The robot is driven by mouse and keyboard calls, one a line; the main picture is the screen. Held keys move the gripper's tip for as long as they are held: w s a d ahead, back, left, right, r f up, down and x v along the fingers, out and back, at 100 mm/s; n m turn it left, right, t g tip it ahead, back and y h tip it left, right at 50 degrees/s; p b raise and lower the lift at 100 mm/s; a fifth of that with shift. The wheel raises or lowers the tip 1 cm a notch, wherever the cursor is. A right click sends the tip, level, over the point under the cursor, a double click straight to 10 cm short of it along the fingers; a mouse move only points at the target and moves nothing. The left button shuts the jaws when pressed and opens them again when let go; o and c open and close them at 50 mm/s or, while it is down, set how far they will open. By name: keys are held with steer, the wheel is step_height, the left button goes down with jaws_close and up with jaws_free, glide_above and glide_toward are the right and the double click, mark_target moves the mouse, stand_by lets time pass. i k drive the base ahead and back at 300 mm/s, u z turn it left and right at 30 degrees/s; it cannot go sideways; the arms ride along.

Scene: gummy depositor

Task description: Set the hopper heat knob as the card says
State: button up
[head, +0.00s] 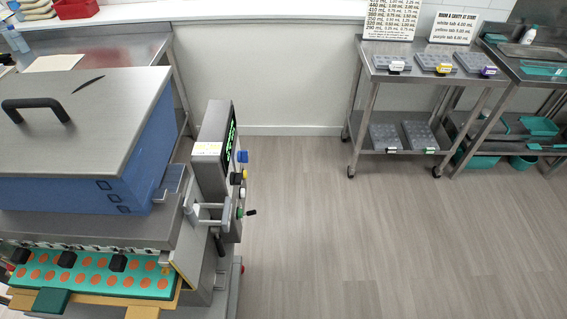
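The depositor's blue hopper (150,150) with a grey lid (90,95) and black handle stands at the left. On its right a grey control box (210,130) carries a green-lit display (230,135), seen at a steep angle. Its right side has a blue knob (243,156), a dark and yellow knob (237,178), a white knob (242,193) and a green part with a black lever (248,212). I cannot tell which is the heat knob or its setting. A small white and yellow label (207,148) on the box is unreadable. My gripper is not in view.
A steel cart (405,75) at the back right holds moulds with white, yellow and purple tabs. Behind it stand a mL list card (392,18) and a tab-volume card (455,28). A green mould (90,275) lies under the nozzles. The floor (340,240) right of the machine is clear.

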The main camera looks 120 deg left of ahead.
mark_target(236, 178)
steer(key=u, duration=5)
steer(key=i, duration=0.15)
steer(key=z, duration=2.15)
steer(key=k, duration=0.15)
steer(key=u, duration=0.7)
steer(key=k, duration=1.7)
steer(key=u, duration=0.95)
steer(key=i, duration=0.65)
steer(key=z, duration=0.1)
